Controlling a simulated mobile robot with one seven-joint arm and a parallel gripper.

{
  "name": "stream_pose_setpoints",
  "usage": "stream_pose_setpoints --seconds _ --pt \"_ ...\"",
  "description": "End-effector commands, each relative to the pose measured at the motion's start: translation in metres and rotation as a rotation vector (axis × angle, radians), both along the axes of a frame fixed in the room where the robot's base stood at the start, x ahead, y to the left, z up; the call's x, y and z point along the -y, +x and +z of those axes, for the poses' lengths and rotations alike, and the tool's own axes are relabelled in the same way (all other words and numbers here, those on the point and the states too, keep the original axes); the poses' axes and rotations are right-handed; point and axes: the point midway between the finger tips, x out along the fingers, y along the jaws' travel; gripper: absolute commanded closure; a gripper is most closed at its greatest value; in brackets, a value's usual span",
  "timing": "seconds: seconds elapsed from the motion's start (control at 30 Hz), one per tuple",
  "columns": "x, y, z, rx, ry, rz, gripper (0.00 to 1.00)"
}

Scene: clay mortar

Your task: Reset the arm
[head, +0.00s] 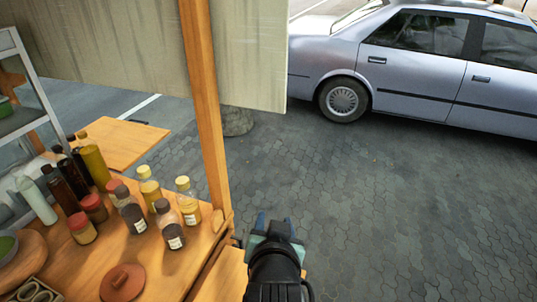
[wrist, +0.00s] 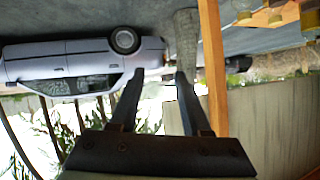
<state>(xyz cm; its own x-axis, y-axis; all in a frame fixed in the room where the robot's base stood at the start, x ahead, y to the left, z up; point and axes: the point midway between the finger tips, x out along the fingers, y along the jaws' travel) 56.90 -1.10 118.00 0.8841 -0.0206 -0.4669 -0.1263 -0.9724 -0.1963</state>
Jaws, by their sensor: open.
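My gripper (head: 275,222) is in the lower middle of the head view, just right of the wooden post and beside the stall counter's right edge. Its two blue fingertips point away from me and stand apart with nothing visible between them. In the wrist view, which looks upside down, the two dark fingers of my gripper (wrist: 160,76) are spread with only background between them. The arm behind my gripper is mostly cut off at the bottom of the head view.
A wooden counter (head: 163,262) at left holds several bottles and jars and a terracotta lid (head: 122,282). A wooden post (head: 205,110) and a hanging cloth (head: 255,60) rise close to my gripper. Open paving (head: 400,210) lies to the right, with a silver car (head: 420,75) beyond.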

Motion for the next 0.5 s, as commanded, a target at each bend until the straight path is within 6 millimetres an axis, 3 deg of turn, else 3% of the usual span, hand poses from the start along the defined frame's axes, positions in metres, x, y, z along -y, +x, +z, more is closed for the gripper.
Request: stream_pose_setpoints --seconds 0.03,0.13,0.23,0.4,0.5 --pt "-0.001 0.008 0.041 0.108 -0.017 0.010 0.53" --pt "-0.003 0.014 0.118 0.310 -0.055 0.023 0.53" --pt "-0.004 0.007 0.196 0.516 -0.096 0.030 0.53" --pt "-0.007 -0.034 0.318 0.860 -0.166 0.024 0.53" --pt "-0.009 -0.067 0.373 1.036 -0.203 0.011 0.53"
